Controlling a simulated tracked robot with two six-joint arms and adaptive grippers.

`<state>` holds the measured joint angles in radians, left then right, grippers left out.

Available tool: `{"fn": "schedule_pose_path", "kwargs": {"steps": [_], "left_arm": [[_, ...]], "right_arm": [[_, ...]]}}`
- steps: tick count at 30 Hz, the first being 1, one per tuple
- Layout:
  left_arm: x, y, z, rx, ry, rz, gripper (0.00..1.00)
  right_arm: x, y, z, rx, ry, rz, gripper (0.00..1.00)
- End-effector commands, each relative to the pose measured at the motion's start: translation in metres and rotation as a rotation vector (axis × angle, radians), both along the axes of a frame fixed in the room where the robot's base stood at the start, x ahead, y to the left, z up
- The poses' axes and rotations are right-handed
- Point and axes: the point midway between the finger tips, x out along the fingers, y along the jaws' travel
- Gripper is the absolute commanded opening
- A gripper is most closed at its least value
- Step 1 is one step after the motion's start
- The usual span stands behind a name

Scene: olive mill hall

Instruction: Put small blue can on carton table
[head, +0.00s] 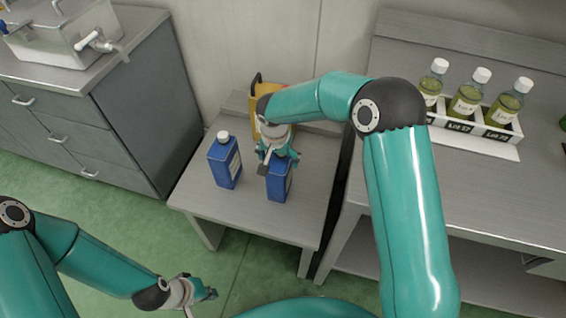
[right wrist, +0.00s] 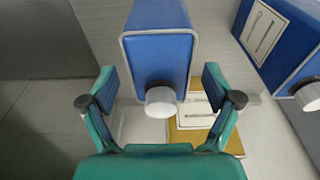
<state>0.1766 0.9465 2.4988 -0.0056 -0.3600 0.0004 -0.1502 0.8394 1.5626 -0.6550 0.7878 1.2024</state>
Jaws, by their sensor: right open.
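Two blue cans with pale labels stand upright on a low grey table (head: 240,207). The left blue can (head: 224,163) has a white cap. The right blue can (head: 279,188) is partly hidden by my right gripper (head: 277,162). In the right wrist view this blue can (right wrist: 160,55), with a white cap, lies between the open fingers of my right gripper (right wrist: 160,80), with gaps on both sides. The other blue can (right wrist: 275,40) is at the right there. I cannot tell which table is the carton table. My left gripper (head: 196,293) is low, over the floor, its opening unclear.
A long grey table (head: 480,195) at the right bears a white holder (head: 497,135) with three bottles. A drawer cabinet (head: 130,115) stands left.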

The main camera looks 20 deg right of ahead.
Motion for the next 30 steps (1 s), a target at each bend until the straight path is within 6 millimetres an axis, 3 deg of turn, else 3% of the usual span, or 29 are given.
{"fn": "schedule_pose_path", "kwargs": {"steps": [6, 12, 30], "left_arm": [[0.000, 0.000, -0.002, 0.000, 0.000, 0.000, 0.00], [0.000, 0.000, -0.002, 0.000, 0.000, 0.000, 0.00], [0.000, 0.000, -0.002, 0.000, 0.000, 0.000, 0.00]], "right_arm": [[-0.005, 0.004, 0.046, 0.001, -0.004, -0.002, 0.89], [-0.009, 0.006, 0.074, 0.001, -0.003, -0.002, 0.89], [-0.010, 0.006, 0.082, 0.001, 0.001, -0.002, 0.89]]}}
